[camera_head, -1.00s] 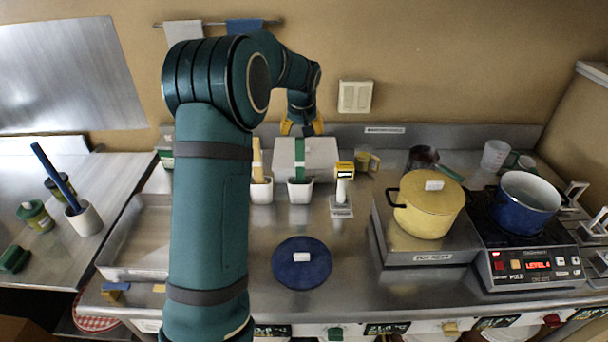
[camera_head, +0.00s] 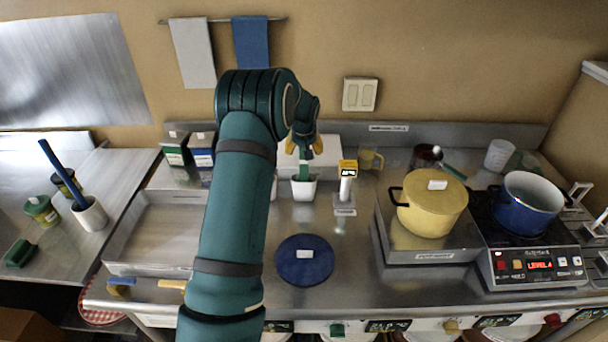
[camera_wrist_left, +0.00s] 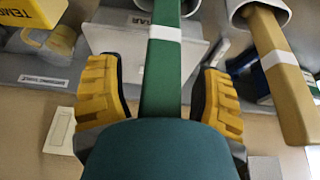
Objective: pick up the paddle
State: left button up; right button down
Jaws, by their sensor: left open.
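A green paddle (camera_head: 304,171) stands upright in a white holder (camera_head: 303,189) near the back of the counter. Its flat green handle (camera_wrist_left: 165,70) with a white band runs between my left fingers in the left wrist view. My left gripper (camera_head: 304,145) is open, with one yellow-padded finger on each side of the handle and visible gaps between. A tan paddle (camera_wrist_left: 285,75) stands in another holder beside it; in the head view my arm hides it. A blue paddle (camera_head: 62,172) leans in a white cup (camera_head: 89,216) on the left counter. My right gripper is out of view.
A yellow-topped device (camera_head: 346,185) stands close right of the green paddle's holder. A blue lid (camera_head: 305,260) lies in front. A yellow pot (camera_head: 430,205) and blue pot (camera_head: 527,203) are at right. An empty steel tray (camera_head: 155,235) is at left.

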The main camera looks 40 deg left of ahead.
pick_arm(q)
grip_shut()
jog(key=shift+r, duration=0.15)
dwell(0.4)
